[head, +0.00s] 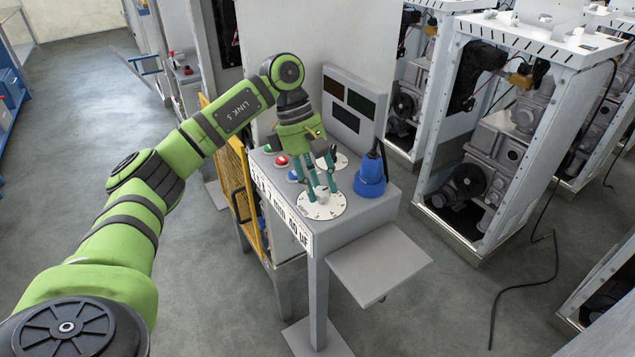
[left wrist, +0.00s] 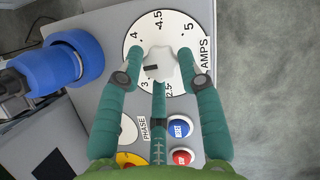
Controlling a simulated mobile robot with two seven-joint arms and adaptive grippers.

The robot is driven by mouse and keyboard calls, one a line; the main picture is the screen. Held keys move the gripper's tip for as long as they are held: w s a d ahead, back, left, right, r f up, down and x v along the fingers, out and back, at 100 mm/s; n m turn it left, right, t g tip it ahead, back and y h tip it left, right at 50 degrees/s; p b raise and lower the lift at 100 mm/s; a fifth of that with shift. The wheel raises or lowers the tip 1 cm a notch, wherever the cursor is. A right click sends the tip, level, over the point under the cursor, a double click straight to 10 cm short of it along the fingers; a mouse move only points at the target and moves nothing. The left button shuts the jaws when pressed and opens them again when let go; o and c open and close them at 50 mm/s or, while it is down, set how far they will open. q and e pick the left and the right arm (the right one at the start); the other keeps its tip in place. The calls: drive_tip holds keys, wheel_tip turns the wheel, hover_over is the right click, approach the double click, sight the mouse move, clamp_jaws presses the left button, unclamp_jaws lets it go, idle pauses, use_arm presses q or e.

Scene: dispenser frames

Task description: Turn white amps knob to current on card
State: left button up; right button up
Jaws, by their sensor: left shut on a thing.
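The white amps knob (head: 321,193) stands on a round white dial (head: 335,210) at the near end of the grey console. My left gripper (head: 321,186) reaches down over it and is shut on the knob, with teal fingers on either side. In the left wrist view the knob (left wrist: 161,66) sits between the fingertips, and its black mark points left. The dial (left wrist: 172,24) shows 4, 4.5, 5, 3 and AMPS; the left finger hides part of the scale. A white strip with dark lettering (head: 282,217), not fully legible, is on the console's front edge. My right gripper is not in view.
A blue holder (head: 371,178) with a dark handled tool stands right of the dial. A red button (head: 281,161) and a second dial lie behind. A display panel (head: 349,105) rises at the back. A grey shelf (head: 378,265) juts out at the near side.

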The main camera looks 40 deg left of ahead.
use_arm(q)
drive_tip(key=shift+d+f+m+g, duration=0.15)
drive_tip(key=shift+m+g, duration=0.15)
drive_tip(key=shift+m, duration=0.3)
drive_tip(key=o, duration=1.1)
drive_tip(key=shift+r, duration=0.2)
drive_tip(key=shift+r, duration=0.2)
drive_tip(key=s+v, duration=0.1)
drive_tip(key=v, duration=1)
drive_tip(key=shift+w+r, duration=0.25)
drive_tip(key=shift+w, duration=0.2)
